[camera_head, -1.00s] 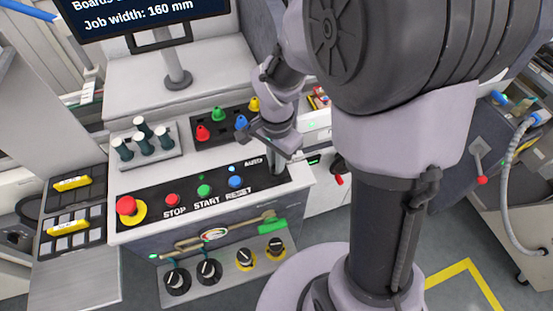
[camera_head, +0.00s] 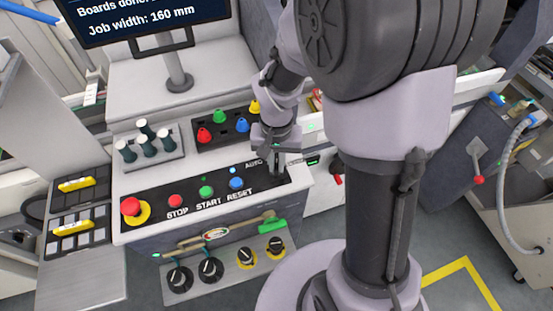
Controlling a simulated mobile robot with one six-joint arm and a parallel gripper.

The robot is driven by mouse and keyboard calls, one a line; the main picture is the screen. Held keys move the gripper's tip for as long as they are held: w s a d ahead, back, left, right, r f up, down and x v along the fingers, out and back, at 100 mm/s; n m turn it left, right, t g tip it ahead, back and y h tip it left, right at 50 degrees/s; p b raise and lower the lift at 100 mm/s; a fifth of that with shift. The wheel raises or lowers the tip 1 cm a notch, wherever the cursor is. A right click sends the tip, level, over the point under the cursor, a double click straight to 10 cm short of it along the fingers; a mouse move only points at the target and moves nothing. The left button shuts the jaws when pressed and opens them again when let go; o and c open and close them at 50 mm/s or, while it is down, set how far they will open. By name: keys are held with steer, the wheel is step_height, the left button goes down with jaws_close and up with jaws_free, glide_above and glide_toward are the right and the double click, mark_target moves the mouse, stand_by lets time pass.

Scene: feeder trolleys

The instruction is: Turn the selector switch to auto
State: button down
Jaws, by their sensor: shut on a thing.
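My gripper (camera_head: 277,164) points down at the right end of the black control panel (camera_head: 151,193), beside the white AUTO label (camera_head: 253,164). It is shut on the selector switch there. The knob is almost wholly hidden by the fingers, so I cannot tell which way it points. A small blue-white light (camera_head: 233,170) is lit just left of the label.
Left along the panel are the blue RESET (camera_head: 236,183), green START (camera_head: 206,191) and red STOP (camera_head: 176,201) buttons, and a red emergency stop (camera_head: 131,207). Behind are a tray of coloured cones (camera_head: 219,117) and a rack of dark green pegs (camera_head: 150,143).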

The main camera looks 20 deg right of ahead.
mark_target(276, 165)
steer(key=shift+n+p, duration=0.6)
steer(key=shift+n, duration=1.6)
steer(key=c, duration=1.5)
jaws_free()
step_height(276, 165, up, 17)
steer(key=p, duration=0.6)
steer(key=shift+r, duration=0.2)
